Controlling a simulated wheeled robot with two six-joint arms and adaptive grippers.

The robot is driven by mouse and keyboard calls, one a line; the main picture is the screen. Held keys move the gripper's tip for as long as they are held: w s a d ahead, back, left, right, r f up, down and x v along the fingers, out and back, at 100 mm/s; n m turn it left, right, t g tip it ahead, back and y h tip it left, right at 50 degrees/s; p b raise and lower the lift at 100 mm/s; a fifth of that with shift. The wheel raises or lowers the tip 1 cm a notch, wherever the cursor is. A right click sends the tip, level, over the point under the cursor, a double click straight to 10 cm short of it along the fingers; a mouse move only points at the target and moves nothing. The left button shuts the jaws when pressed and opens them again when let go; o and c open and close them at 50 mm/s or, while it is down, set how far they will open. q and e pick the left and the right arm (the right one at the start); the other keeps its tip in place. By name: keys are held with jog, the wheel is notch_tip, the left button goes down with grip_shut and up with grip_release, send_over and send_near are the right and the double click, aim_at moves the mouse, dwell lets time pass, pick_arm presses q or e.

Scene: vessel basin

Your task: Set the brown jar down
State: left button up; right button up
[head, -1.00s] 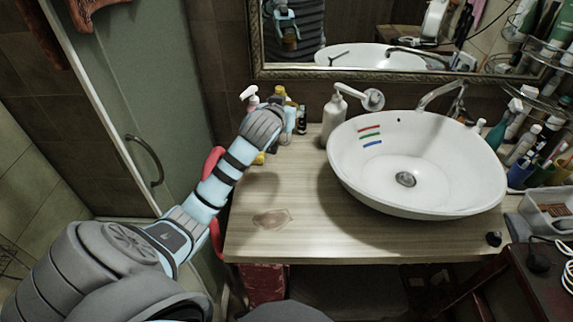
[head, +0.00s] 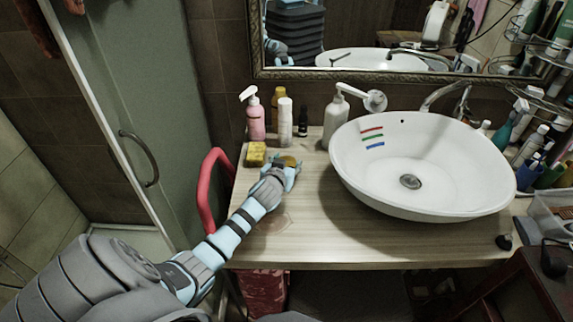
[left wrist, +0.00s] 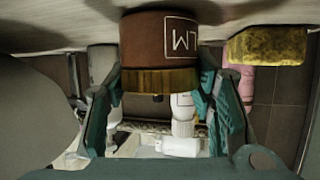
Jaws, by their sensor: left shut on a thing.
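The brown jar (left wrist: 160,50) with a gold lid is between the teal fingers of my left gripper (left wrist: 165,95) in the left wrist view, which shows the counter at the top of the picture. My left gripper (head: 289,166) is shut on the jar. In the head view only the jar's gold lid (head: 290,162) shows, low over the wooden counter (head: 310,225), left of the basin. The jar's base is close to the counter top; I cannot tell whether it touches. My right gripper is not in view.
A yellow sponge (head: 256,153) lies just left of the gripper. Behind it stand a pink pump bottle (head: 254,115), a white can (head: 285,122) and a white dispenser (head: 335,120). The white basin (head: 440,190) is to the right. The counter's front left is clear.

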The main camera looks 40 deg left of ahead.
pick_arm(q)
jog(key=o, duration=1.3)
jog(key=shift+r, duration=0.1)
jog(key=shift+s+d+r, duration=0.1)
jog(key=shift+s, duration=0.15)
jog(key=p+v, duration=0.2)
jog(key=v, duration=0.9)
jog(key=shift+r, duration=0.1)
jog(key=shift+s+r, duration=0.1)
jog(key=shift+s, duration=0.15)
